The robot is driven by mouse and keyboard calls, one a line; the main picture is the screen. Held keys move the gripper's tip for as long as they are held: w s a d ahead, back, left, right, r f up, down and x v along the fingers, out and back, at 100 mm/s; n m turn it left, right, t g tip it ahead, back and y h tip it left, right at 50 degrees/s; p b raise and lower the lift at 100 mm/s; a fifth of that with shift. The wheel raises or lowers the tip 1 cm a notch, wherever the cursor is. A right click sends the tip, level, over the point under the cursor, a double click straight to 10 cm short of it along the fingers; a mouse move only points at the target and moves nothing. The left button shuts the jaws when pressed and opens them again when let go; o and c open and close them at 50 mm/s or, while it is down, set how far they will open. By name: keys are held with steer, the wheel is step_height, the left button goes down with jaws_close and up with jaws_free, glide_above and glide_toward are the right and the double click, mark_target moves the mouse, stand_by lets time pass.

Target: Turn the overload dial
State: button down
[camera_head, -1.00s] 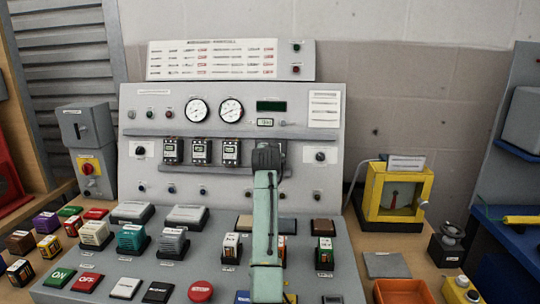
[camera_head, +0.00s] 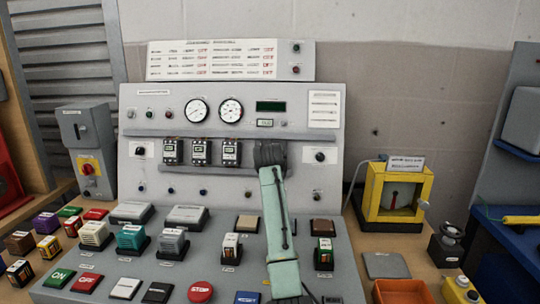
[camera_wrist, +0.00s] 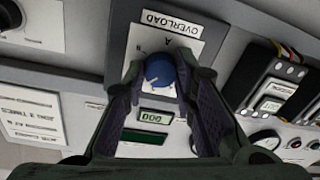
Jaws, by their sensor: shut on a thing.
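The overload dial (camera_wrist: 159,70) is a round blue knob with a pale pointer mark, on a white plate below an OVERLOAD label (camera_wrist: 171,24) in the wrist view. My gripper (camera_wrist: 160,77) has its two dark fingers on either side of the knob and is shut on it. A small green display (camera_wrist: 156,117) reading 000 shows between the fingers. In the head view my gripper (camera_head: 269,154) is against the upright panel, right of the row of breakers, and it hides the dial.
The upright panel (camera_head: 230,105) carries two gauges (camera_head: 214,110) and several breakers (camera_head: 201,152) left of my gripper. The sloped desk below holds several buttons and blocks. A yellow-framed meter (camera_head: 396,192) stands to the right.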

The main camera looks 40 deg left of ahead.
stand_by(0.5)
steer(key=c, duration=1.3)
jaws_free()
steer(key=shift+s, duration=0.1)
steer(key=v, duration=1.1)
steer(key=shift+s+d, duration=0.2)
steer(key=shift+s, duration=0.1)
steer(key=shift+r, duration=0.2)
